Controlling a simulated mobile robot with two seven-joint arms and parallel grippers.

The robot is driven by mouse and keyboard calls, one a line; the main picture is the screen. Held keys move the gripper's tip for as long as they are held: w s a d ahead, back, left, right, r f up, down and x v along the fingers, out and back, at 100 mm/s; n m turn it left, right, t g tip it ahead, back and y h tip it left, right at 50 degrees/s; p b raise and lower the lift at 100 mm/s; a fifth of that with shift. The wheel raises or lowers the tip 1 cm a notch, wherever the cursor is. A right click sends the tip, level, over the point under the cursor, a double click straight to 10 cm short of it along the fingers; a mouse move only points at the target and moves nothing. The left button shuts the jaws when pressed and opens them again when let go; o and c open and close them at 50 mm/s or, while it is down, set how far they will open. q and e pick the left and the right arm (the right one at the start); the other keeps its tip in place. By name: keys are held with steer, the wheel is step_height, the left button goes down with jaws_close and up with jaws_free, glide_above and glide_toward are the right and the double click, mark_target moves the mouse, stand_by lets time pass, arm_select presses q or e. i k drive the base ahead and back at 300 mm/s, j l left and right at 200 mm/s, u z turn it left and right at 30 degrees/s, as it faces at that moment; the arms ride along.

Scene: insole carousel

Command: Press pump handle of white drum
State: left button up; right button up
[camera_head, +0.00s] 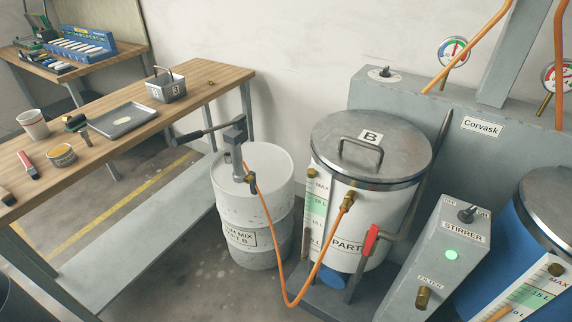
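The white drum (225,210) stands on the floor at the middle of the view, with a label on its lower side. A grey pump (237,138) is mounted on its top. The dark pump handle (190,137) sticks out from the pump to the left, and its grip end is over the gap by the wooden bench. An orange hose (270,235) runs from the pump down and up to the tank marked B. Neither of my grippers is in view.
A wooden bench (205,80) at left holds a metal tray (122,119), a metal box, a cup, a tin and brushes. Tank B (325,185) stands close right of the drum, beside a stirrer box (447,235) with a lit green lamp.

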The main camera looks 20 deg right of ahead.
mark_target(182, 139)
steer(key=i+j+z, duration=1)
steer(key=j, duration=0.35)
steer(key=i+l, duration=0.05)
steer(key=i, duration=0.05)
